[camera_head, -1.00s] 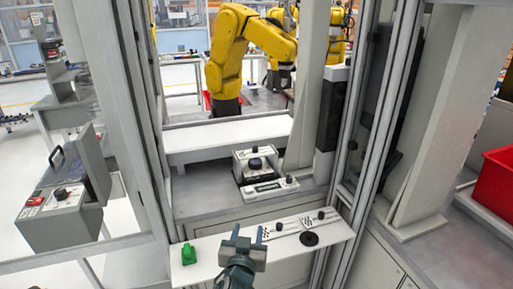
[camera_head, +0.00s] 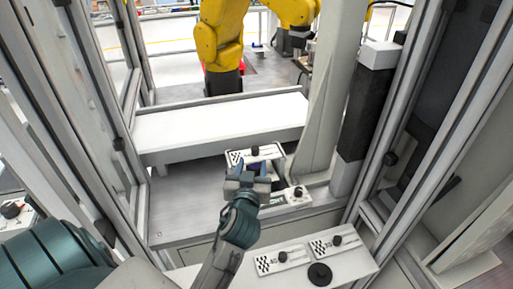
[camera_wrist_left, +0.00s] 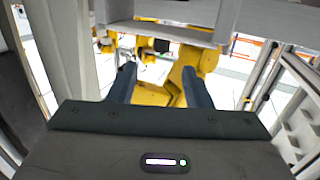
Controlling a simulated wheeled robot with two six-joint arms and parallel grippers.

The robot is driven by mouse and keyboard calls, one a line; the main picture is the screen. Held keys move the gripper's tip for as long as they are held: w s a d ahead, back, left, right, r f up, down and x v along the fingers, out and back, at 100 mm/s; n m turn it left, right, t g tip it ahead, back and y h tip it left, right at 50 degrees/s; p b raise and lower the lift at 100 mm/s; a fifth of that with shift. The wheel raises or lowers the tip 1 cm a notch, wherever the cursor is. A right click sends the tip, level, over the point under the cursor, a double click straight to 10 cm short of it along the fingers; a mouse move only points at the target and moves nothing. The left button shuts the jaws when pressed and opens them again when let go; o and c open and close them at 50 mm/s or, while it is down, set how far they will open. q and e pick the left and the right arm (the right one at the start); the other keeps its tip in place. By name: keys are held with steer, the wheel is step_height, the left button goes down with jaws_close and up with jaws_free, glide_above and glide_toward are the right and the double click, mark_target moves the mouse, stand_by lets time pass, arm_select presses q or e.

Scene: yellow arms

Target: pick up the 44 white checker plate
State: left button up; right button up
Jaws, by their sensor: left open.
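Several white plates with black checker patches and black knobs are in the head view. One (camera_head: 237,158) lies at the back on the grey platform, partly hidden by my left gripper (camera_head: 251,167). Another (camera_head: 277,200) lies just in front of it, also partly covered. Two more, a left one (camera_head: 290,262) and a right one (camera_head: 325,249), lie on the front shelf. I cannot read surely which is 44. My left gripper is open and empty, in front of the back plate in the picture. In the left wrist view its fingers (camera_wrist_left: 159,86) are apart with nothing between them.
A black round knob (camera_head: 319,274) stands on the white front shelf (camera_head: 358,262). A white bench (camera_head: 220,126) runs behind the platform (camera_head: 190,212). Metal frame posts stand on both sides, with a black and white column (camera_head: 358,115) at right. A yellow robot arm (camera_head: 221,45) stands behind.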

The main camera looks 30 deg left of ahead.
mark_target(255, 148)
arm_select(q)
steer(key=shift+r+p+x, duration=0.2)
steer(key=shift+p+x, duration=0.1)
steer(key=shift+x, duration=0.9)
steer(key=p+x, duration=0.2)
steer(key=x, duration=0.1)
steer(key=shift+w+a, duration=0.25)
steer(key=shift+w, duration=0.05)
steer(key=shift+p+x, duration=0.35)
steer(key=shift+x, duration=0.65)
steer(key=shift+w+a+f, duration=0.2)
steer(key=shift+f, duration=0.05)
steer(key=shift+c, duration=0.7)
jaws_close()
arm_select(e)
step_height(255, 148, up, 4)
steer(key=shift+w+f, duration=0.1)
steer(key=shift+f, duration=0.1)
arm_select(q)
steer(key=shift+r, duration=0.1)
arm_select(e)
steer(key=shift+r, duration=0.1)
